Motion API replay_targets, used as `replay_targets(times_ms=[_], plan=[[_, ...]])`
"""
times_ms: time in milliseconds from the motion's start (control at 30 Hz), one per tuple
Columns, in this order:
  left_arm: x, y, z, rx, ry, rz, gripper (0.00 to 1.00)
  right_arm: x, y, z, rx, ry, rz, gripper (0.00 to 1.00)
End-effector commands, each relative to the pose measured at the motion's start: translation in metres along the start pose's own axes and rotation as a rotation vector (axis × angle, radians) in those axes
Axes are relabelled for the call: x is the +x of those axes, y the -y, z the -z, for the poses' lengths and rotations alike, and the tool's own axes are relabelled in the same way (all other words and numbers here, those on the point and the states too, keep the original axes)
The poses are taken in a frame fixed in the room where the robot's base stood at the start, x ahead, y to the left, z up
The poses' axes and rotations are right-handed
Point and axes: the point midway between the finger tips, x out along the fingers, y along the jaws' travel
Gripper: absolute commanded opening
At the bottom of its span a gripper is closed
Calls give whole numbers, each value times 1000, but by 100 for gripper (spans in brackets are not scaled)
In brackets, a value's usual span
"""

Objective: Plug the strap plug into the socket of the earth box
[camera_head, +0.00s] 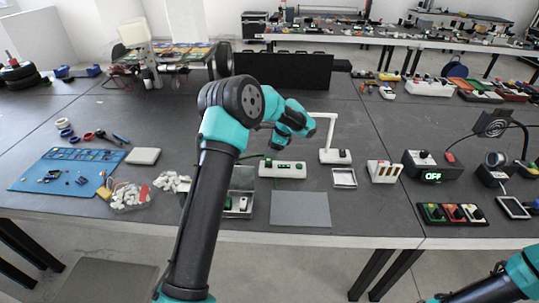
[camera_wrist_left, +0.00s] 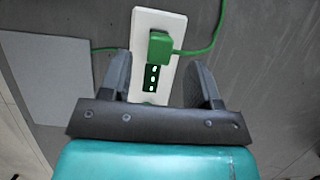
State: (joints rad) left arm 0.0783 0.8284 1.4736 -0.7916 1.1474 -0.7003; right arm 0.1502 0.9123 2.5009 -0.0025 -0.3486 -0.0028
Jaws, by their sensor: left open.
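The earth box (camera_head: 282,170) is a long white box with a green-marked top, lying on the dark table in front of my left arm. In the left wrist view the earth box (camera_wrist_left: 147,22) runs between my fingers, with lit green marks on its face. The green strap plug (camera_wrist_left: 158,47) is over the upper part of the box, with a green cable running off to the right. I cannot tell whether it is seated in a socket. My left gripper (camera_wrist_left: 157,68) is open, its fingers on either side of the box; the gap to the plug is unclear. My right gripper is out of view.
A grey mat (camera_head: 300,209) lies in front of the box. A clear tray (camera_head: 344,178) and a white lamp-like stand (camera_head: 335,157) are at its right. A switch box (camera_head: 432,167) reading OFF stands farther right.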

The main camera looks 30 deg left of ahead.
Motion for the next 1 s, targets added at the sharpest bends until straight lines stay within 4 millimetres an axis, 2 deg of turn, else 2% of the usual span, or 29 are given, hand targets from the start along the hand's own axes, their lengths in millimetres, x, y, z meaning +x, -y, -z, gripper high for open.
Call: replay_targets(times_ms=[300, 600, 767, 1000], plan=[[-63, 0, 1, 0, -1, 3, 57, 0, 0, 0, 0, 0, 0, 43], [-115, 0, 0, -1, -2, 2, 57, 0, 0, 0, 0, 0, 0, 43], [-129, 0, 0, 0, -1, 1, 57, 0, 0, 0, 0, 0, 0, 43], [-131, 0, 0, 1, 0, -1, 57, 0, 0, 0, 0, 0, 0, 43]])
